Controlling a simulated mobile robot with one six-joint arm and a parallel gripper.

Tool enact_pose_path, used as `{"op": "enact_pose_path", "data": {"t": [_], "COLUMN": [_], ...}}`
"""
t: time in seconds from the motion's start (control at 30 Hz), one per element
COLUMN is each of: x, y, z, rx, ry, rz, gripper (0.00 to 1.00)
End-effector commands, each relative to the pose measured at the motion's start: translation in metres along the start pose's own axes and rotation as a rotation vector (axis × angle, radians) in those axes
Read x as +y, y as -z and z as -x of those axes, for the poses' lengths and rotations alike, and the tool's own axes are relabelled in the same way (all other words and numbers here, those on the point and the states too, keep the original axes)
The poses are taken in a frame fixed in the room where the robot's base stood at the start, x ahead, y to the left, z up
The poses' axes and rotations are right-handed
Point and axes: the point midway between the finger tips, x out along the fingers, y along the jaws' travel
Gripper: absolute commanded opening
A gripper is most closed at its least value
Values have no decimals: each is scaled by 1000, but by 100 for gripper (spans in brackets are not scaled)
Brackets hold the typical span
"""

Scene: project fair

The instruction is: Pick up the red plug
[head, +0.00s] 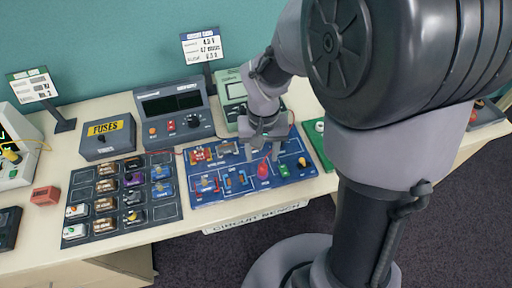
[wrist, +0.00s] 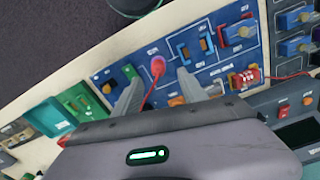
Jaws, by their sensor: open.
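The red plug (head: 263,168) stands upright on the blue circuit board (head: 222,197), in its lower right part. It also shows in the wrist view (wrist: 158,66), with a red lead running down from it. My gripper (head: 263,156) is open above the board. In the wrist view my gripper (wrist: 160,77) has one finger on each side of the plug's line, with the plug just past the fingertips. I cannot tell whether either finger touches the plug.
A dark parts tray (head: 122,226) with several coloured components lies left of the board. Behind stand a fuses box (head: 108,138) and a grey meter (head: 174,112). A green board (head: 317,141) lies right of the blue board. A small red block (head: 45,195) sits at the left.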

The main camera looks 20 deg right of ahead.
Motion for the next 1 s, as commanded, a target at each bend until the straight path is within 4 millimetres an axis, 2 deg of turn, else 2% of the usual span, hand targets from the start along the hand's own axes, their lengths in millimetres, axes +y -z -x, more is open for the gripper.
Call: {"op": "enact_pose_path", "data": {"t": [0.03,0.23,0.43,0.63,0.67,0.9,1.0], "x": [0,1,3,3,3,3,3], "y": [0,0,1,2,2,2,2], "z": [-11,-29,-68,-68,-68,-68,-68], "rx": [-2,-1,-1,1,1,1,1], "ry": [0,1,0,1,1,1,1], "rz": [0,-2,-1,-2,-2,-1,-1], "gripper": [49,49,49,49,48,0,0]}}
